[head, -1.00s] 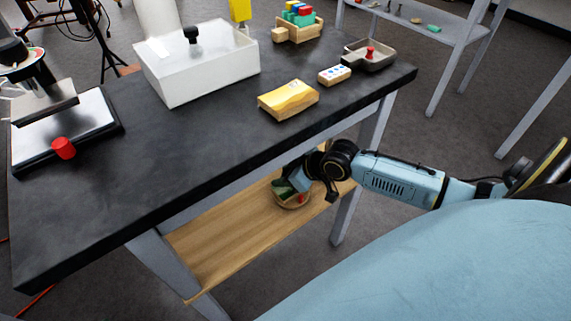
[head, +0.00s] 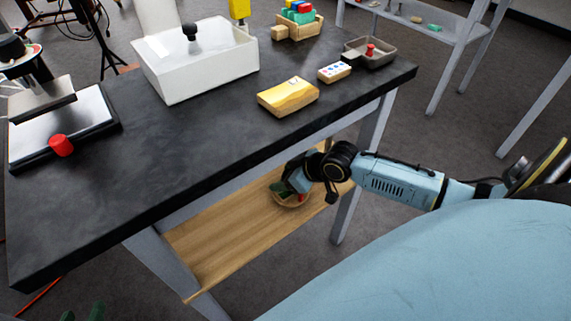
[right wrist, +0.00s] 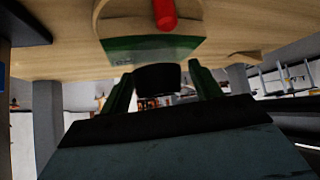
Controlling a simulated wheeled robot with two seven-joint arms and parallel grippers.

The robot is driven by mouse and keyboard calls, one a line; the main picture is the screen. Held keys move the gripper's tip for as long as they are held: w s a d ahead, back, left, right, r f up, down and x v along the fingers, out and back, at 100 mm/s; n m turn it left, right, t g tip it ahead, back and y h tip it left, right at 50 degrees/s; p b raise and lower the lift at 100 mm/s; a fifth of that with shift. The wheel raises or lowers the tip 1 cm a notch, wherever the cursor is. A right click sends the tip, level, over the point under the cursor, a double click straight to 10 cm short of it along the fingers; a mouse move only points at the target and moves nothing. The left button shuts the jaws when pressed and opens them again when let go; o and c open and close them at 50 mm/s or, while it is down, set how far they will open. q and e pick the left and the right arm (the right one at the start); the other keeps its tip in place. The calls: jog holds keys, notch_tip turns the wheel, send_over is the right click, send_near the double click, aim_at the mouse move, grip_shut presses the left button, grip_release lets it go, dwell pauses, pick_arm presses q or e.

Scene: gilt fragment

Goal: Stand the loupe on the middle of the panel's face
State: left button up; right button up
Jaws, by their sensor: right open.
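The panel (head: 288,97) lies flat on the dark table, its yellow-gold face up and bare. A dark, round-edged thing (right wrist: 158,77), which may be the loupe, shows between the fingers of my right gripper (right wrist: 160,88) in the right wrist view. These fingers are apart, and I cannot tell whether they touch it. In the head view, my right gripper (head: 293,183) is below table height at a round wooden tray (head: 291,204) on the lower shelf. Green fingertips of my left gripper (head: 82,314) show apart at the bottom left edge, with nothing seen between them.
A red cylinder (right wrist: 165,14) and a green block (right wrist: 150,50) show by my right gripper. The table edge (head: 240,154) is above the wooden shelf (head: 225,245). A white bin (head: 205,75), a domino-like block (head: 334,72) and a grey tray (head: 372,60) stand around the panel. The table's front middle is clear.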

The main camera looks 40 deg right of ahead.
jog(key=shift+r, duration=0.1)
jog(key=shift+r, duration=0.1)
pick_arm(q)
jog(key=s+a+f+g+y+p, duration=0.2)
jog(key=s+a+f+g+p, duration=0.3)
jog(key=s+g, duration=0.4)
pick_arm(e)
jog(key=b+v, duration=0.1)
jog(key=v, duration=0.5)
jog(key=shift+s+d+r, duration=0.15)
jog(key=shift+r, duration=0.05)
jog(key=p+v, duration=0.2)
jog(key=v, duration=0.3)
pick_arm(q)
notch_tip(320, 180, down, 9)
jog(key=a+t, duration=0.1)
jog(key=shift+a+r+y, duration=0.2)
jog(key=shift+a+y, duration=0.1)
jog(key=shift+y, duration=0.1)
pick_arm(e)
jog(key=s+a+f+m+g+h, duration=0.1)
jog(key=s+a+f+g+h, duration=0.1)
jog(key=s+a+f, duration=0.3)
jog(key=s+a+f+m+g+h, duration=0.2)
jog(key=s+a+f+g, duration=0.1)
jog(key=s, duration=0.6)
jog(key=shift+a+f, duration=0.85)
jog(key=shift+f, duration=0.1)
